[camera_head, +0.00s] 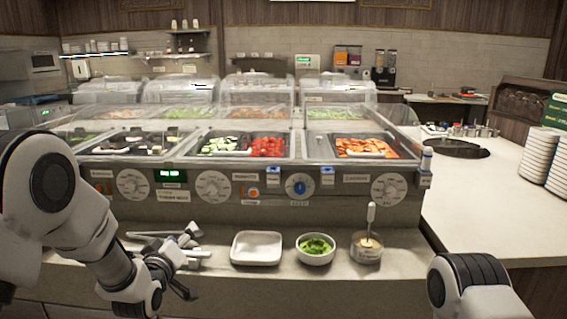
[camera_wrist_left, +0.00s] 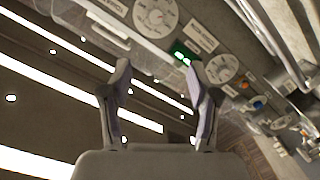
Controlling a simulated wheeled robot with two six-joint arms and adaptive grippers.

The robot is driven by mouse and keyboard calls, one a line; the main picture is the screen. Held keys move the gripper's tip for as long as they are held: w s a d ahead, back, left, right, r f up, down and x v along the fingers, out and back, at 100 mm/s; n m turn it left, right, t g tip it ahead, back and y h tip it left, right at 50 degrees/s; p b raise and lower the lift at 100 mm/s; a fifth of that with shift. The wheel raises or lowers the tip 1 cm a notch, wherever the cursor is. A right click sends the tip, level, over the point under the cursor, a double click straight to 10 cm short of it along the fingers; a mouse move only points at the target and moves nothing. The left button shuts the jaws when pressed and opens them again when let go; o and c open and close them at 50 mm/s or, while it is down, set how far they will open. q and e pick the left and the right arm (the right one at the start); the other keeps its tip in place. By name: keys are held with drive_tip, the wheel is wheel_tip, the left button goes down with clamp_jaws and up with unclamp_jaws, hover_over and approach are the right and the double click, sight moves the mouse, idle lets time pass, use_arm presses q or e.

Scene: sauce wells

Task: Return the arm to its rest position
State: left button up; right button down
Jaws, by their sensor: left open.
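My left arm comes in from the left in the head view, bent down to the front counter. My left gripper (camera_head: 181,277) is low over the counter's front edge. In the left wrist view, its two fingers (camera_wrist_left: 160,80) stand apart with nothing between them. Beyond them show the tilted control panel with its dials and a green display. Only a white and dark part of my right arm shows at the bottom right of the head view. My right gripper is out of the picture.
Metal utensils (camera_head: 192,236) lie beside my left gripper. A white square dish (camera_head: 257,249), a white bowl with green food (camera_head: 315,257) and a small container with a spoon (camera_head: 367,255) stand to the right. Behind is the glass-covered food bar (camera_head: 208,208). The right counter (camera_head: 490,220) has free room.

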use_arm(q)
drive_tip(key=s+f+g+p, duration=0.35)
drive_tip(key=s+f, duration=0.55)
drive_tip(key=f, duration=0.4)
drive_tip(key=s+f+g+p, duration=0.2)
drive_tip(key=s+f+g, duration=0.3)
drive_tip(key=s+f, duration=0.6)
drive_tip(key=s+f+m+g, duration=0.3)
drive_tip(key=s+g, duration=0.1)
drive_tip(key=s, duration=0.8)
drive_tip(key=s+f+m+g, duration=0.3)
drive_tip(key=s+g, duration=0.1)
drive_tip(key=s, duration=0.8)
drive_tip(key=shift+s+a+f+g+p, duration=0.2)
drive_tip(key=shift+s+a+g+p, duration=0.15)
drive_tip(key=shift+s+a+p, duration=0.1)
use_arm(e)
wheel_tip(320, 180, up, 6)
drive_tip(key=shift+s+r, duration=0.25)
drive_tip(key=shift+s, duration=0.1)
